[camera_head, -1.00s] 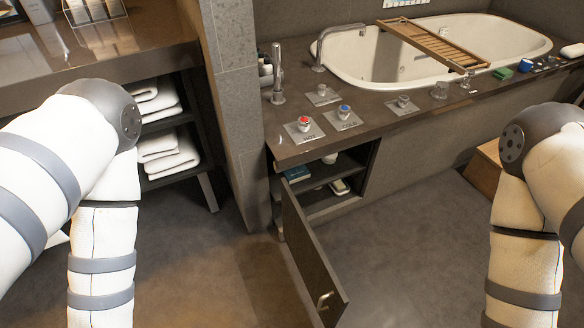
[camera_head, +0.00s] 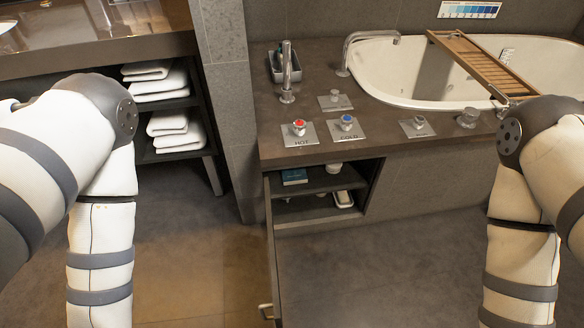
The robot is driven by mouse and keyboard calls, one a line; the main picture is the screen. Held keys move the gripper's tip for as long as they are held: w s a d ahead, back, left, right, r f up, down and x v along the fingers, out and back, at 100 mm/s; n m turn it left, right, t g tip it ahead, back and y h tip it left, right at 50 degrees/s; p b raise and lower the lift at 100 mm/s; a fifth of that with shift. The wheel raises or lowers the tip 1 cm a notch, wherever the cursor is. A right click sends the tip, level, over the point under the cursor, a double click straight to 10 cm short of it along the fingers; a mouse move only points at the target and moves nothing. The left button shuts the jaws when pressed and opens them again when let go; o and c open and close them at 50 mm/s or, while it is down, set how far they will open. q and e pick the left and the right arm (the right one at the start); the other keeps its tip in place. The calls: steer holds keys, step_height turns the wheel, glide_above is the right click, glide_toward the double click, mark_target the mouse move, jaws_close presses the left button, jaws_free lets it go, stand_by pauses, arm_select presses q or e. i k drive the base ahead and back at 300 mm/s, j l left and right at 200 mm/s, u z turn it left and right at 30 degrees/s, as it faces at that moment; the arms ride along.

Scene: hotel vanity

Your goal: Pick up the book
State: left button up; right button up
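A small blue book (camera_head: 294,176) lies on the upper shelf of the open cabinet under the tub counter, near the left side of the opening. A white item (camera_head: 333,168) is to its right on the same shelf. The cabinet door (camera_head: 271,250) stands open, seen nearly edge-on, with a handle (camera_head: 266,311) low down. Both my arms hang at the left and right of the view. Their grippers are below the picture and not visible.
The counter (camera_head: 283,151) above the cabinet carries red HOT and blue COLD knobs and faucets beside the bathtub (camera_head: 382,88). A lower shelf holds a pale item (camera_head: 343,199). Folded towels (camera_head: 168,123) fill shelves at left. The floor right of the door is clear.

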mark_target(294, 176)
steer(key=i+l+u, duration=0.2)
steer(key=l, duration=0.2)
steer(key=i+l+u, duration=0.1)
steer(key=l+u, duration=0.15)
steer(key=l, duration=0.15)
steer(key=l+u, duration=0.2)
steer(key=l, duration=0.2)
steer(key=i+l+u, duration=0.4)
steer(key=l, duration=0.2)
steer(key=i+j, duration=0.05)
